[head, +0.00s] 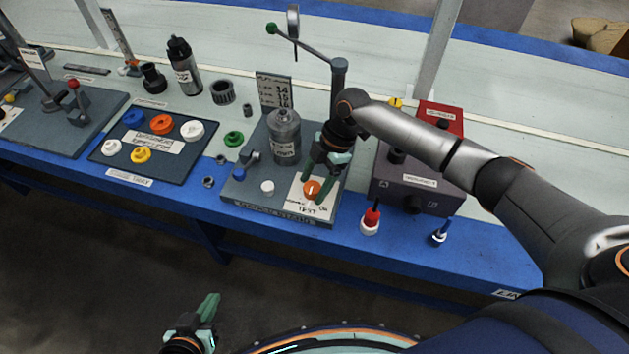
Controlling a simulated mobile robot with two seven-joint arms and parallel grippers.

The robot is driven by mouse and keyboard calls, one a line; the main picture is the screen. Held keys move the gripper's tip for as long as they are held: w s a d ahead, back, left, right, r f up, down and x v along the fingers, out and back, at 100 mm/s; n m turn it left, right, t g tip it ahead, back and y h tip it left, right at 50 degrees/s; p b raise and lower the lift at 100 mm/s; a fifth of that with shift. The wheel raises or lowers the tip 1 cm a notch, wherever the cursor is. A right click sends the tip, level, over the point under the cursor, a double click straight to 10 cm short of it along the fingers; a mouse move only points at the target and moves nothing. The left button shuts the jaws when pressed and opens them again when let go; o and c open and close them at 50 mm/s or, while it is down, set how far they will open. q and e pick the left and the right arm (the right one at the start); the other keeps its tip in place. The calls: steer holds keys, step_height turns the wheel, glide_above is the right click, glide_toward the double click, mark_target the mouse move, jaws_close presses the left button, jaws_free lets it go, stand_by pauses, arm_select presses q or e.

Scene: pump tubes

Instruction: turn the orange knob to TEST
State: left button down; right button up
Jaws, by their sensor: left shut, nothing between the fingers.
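The orange knob (311,190) sits on a white label plate at the front right of a grey panel (240,197). The plate reads TEST below the knob and ON to its right. My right gripper (321,172) points down just above and behind the knob. Its green fingers look apart, with the knob showing below them; whether they touch it is hard to tell. The knob's exact pointer direction is too small to read. My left gripper (208,308) is low at the bottom of the view, away from the bench, shut and empty.
A grey cylinder (285,138) and a gauge post (338,80) stand on the same panel near my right gripper. A dark box with a red part (440,115) is right of it. A red plug (371,218) and a blue plug (441,233) stand at the front edge.

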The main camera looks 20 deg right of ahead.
steer(key=shift+o, duration=0.6)
steer(key=shift+r, duration=0.1)
steer(key=p+v, duration=0.1)
steer(key=v, duration=1.1)
steer(key=shift+d+r+p, duration=0.15)
steer(key=shift+p, duration=0.2)
steer(key=shift+w, duration=0.1)
